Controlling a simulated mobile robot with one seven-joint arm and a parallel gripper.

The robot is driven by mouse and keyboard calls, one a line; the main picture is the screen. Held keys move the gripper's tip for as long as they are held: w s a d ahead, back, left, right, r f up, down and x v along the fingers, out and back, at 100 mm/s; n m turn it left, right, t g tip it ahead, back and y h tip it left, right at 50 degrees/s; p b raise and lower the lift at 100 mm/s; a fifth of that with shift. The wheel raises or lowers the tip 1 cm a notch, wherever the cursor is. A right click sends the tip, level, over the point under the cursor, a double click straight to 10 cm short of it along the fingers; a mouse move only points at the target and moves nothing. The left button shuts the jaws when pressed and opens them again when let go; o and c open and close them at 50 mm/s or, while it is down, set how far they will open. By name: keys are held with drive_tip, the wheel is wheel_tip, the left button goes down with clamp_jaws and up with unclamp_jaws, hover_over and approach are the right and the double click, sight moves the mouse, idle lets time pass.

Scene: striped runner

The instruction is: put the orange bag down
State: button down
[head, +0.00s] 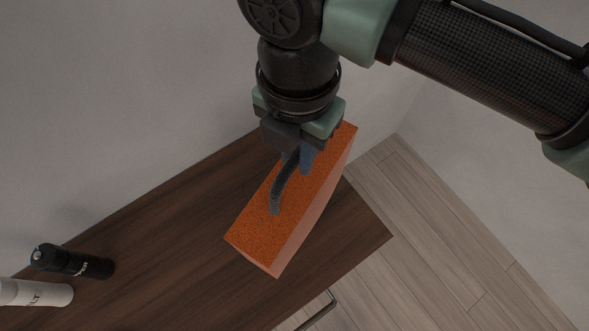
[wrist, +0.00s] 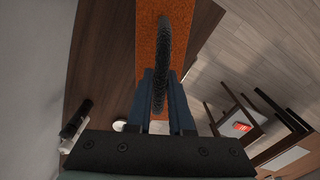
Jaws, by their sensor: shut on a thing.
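The orange bag (head: 258,236) is a long box shape with a speckled orange top, paler sides and a dark looped handle (head: 279,190). It lies over the right end of the dark wood table in the head view; I cannot tell whether its underside touches the wood. My gripper (head: 294,166) is above the bag with its blue fingers shut on the handle. In the wrist view, the fingers (wrist: 159,78) flank the dark handle, with the orange top (wrist: 149,38) behind it. The bag's underside and far end are hidden.
The dark table (head: 165,238) has bare wood left of the bag. A black bottle (head: 72,262) and a white bottle (head: 38,293) are at the far left. A pale wall runs behind the table. Wooden floor (head: 390,195) lies beyond its right end. The wrist view shows a dark-framed piece of furniture (wrist: 226,122).

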sight(296, 177)
drive_tip(key=shift+w+f, duration=0.1)
drive_tip(key=shift+f, duration=2.45)
drive_tip(key=shift+a+f, duration=0.1)
drive_tip(key=c, duration=0.8)
unclamp_jaws()
